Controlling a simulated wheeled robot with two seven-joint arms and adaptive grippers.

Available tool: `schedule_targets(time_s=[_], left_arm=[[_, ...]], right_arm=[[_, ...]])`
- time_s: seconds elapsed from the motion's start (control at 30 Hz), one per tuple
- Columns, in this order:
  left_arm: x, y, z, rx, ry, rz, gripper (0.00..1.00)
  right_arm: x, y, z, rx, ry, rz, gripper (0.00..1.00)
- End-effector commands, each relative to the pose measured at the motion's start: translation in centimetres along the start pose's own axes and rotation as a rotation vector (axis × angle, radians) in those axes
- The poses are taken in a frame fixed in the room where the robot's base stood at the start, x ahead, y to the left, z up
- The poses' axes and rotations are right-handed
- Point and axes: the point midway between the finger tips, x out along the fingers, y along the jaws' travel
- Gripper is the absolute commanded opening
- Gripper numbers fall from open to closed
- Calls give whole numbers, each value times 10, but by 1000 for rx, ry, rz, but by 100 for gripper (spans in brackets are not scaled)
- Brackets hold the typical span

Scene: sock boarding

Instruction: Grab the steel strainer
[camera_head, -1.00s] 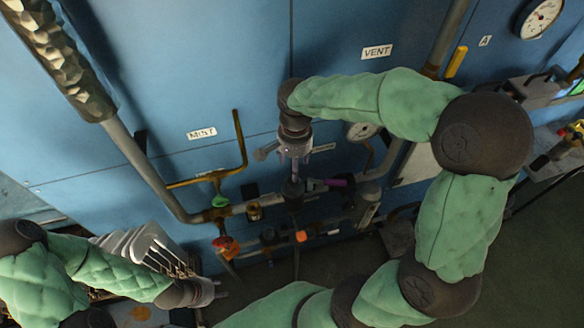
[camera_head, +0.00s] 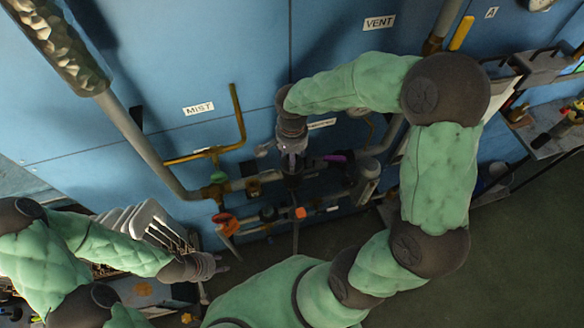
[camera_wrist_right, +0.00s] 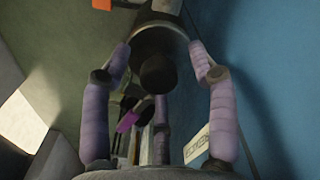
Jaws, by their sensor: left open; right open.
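No part is clearly marked as the steel strainer; a grey metal cylinder (camera_head: 368,178) on the pipework, right of my right gripper, may be it. My right gripper (camera_head: 292,165) points down over the pipework, open. In the right wrist view its purple fingers (camera_wrist_right: 160,50) stand apart on either side of a dark round-ended part (camera_wrist_right: 157,73); contact cannot be told. Its fingertips are partly hidden against dark fittings in the head view. My left gripper (camera_head: 222,262) is open and empty at lower left, beside a white rack, away from the pipework.
A blue panel (camera_head: 330,40) stands behind the pipes. Near my right gripper are a brass pipe (camera_head: 238,115), a red valve handle (camera_head: 224,217), an orange knob (camera_head: 300,212) and a purple handle (camera_wrist_right: 128,121). A white slotted rack (camera_head: 145,220) is at left. Dark floor (camera_head: 510,250) is open at right.

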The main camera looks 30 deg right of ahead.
Motion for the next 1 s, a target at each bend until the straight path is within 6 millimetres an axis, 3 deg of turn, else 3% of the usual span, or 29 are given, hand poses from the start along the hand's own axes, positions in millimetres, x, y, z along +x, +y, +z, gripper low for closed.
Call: schedule_targets(time_s=[0.3,0.53,1.0], left_arm=[[0,0,0,0,0,0,41],[0,0,0,0,0,0,41],[0,0,0,0,0,0,41]], right_arm=[[6,0,0,1,0,-1,60],[6,0,0,1,0,-1,0],[-1,-1,-1,0,2,-3,0]])
